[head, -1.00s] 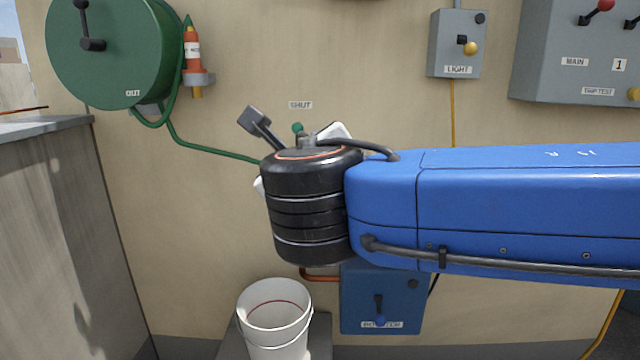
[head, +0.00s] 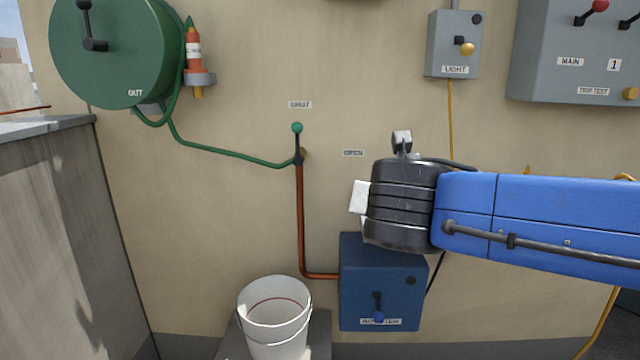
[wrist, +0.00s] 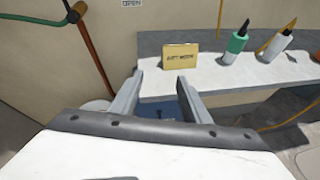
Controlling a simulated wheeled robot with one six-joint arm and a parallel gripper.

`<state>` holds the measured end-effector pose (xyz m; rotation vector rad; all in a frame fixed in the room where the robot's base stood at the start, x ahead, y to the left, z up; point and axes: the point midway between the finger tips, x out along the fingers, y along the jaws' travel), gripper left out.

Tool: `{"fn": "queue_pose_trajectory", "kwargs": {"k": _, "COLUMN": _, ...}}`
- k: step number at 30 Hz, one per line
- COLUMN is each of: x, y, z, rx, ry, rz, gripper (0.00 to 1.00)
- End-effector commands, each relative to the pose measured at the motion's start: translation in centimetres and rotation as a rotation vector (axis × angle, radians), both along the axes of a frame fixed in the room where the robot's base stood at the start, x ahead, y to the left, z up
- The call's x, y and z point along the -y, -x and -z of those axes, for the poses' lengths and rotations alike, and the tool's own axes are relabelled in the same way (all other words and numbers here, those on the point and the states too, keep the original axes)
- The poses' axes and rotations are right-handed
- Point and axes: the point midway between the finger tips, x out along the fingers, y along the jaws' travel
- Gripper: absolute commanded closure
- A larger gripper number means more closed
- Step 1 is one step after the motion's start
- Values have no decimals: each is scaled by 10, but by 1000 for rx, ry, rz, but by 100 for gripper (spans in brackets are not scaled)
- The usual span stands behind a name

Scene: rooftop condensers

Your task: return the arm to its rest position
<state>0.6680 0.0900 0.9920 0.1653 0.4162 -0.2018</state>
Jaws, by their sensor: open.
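My arm reaches in from the right in the head view, with its blue link (head: 540,225) and black joint (head: 400,205) in front of the wall. My gripper (wrist: 158,80) shows in the wrist view with its two grey fingers spread apart and nothing between them. In the head view the fingers are mostly or wholly hidden behind my black joint. The valve handle (head: 297,142) with a green knob stands upright on the copper pipe (head: 301,220), under a label; my arm is to its right, apart from it.
A blue box (head: 350,290) sits below my joint, beside a white bucket (head: 273,345). A green hose reel (head: 120,60) and grey switch boxes (head: 455,30) hang on the wall. The wrist view shows a shelf (wrist: 215,80) with a yellow card (wrist: 181,56) and two bottles (wrist: 236,45).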

Motion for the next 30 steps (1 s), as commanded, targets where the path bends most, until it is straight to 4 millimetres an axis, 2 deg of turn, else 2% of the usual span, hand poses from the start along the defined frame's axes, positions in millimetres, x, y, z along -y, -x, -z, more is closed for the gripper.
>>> {"fn": "queue_pose_trajectory", "kwargs": {"k": 1, "x": 19, "y": 3, "z": 12, "rx": -22, "ry": -76, "rz": 68, "gripper": 57}}
{"fn": "queue_pose_trajectory", "kwargs": {"k": 6, "x": 69, "y": 19, "z": 53, "rx": -86, "ry": -365, "rz": 309, "gripper": 57}}
{"fn": "queue_pose_trajectory", "kwargs": {"k": 15, "x": 131, "y": 66, "z": 119, "rx": -130, "ry": -870, "rz": 780, "gripper": 57}}
{"fn": "queue_pose_trajectory", "kwargs": {"k": 21, "x": 155, "y": 101, "z": 157, "rx": -110, "ry": -1202, "rz": 1117, "gripper": 57}}
{"fn": "queue_pose_trajectory", "kwargs": {"k": 30, "x": 167, "y": 151, "z": 204, "rx": -11, "ry": -1684, "rz": 1642, "gripper": 57}}
